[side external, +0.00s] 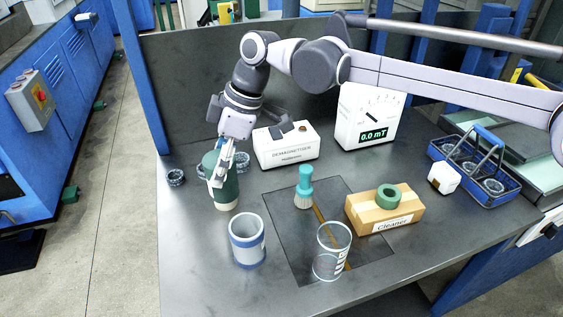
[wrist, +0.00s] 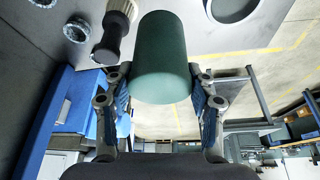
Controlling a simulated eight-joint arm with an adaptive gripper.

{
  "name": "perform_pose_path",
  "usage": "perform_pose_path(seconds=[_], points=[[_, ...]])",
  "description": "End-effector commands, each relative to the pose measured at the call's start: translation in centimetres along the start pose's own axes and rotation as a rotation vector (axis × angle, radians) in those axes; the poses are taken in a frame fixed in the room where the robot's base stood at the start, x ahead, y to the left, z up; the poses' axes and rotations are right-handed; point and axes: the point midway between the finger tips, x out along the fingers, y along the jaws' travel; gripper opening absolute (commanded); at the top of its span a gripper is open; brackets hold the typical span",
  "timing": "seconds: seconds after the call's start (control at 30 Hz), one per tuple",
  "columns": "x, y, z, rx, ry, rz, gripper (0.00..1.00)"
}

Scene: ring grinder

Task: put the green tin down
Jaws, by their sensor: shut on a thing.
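In the wrist view the green tin (wrist: 164,55) fills the top middle, between the two fingers of my gripper (wrist: 163,88).
A blue-and-white cup (side external: 247,242) and a clear glass (side external: 331,252) stand in front. A teal brush (side external: 304,188), the demagnetiser (side external: 286,147) and a cardboard block (side external: 384,211) are to the right. A dark ring (side external: 176,177) lies left, near the bench edge.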

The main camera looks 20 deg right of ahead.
Motion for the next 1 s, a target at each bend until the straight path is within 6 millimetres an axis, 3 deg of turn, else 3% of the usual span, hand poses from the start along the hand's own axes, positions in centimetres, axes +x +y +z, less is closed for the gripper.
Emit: perform_pose_path(seconds=[0.2, 0.57, 0.87, 1.0], points=[[-1.8, 0.6, 0.4, -0.001, 0.0, 0.0, 0.17], [-6.1, 0.7, -1.3, -0.001, 0.0, 0.0, 0.17], [-8.4, 5.0, 4.0, 0.032, -0.007, 0.014, 0.17], [-10.1, 7.6, 8.1, 0.053, -0.012, 0.022, 0.17]])
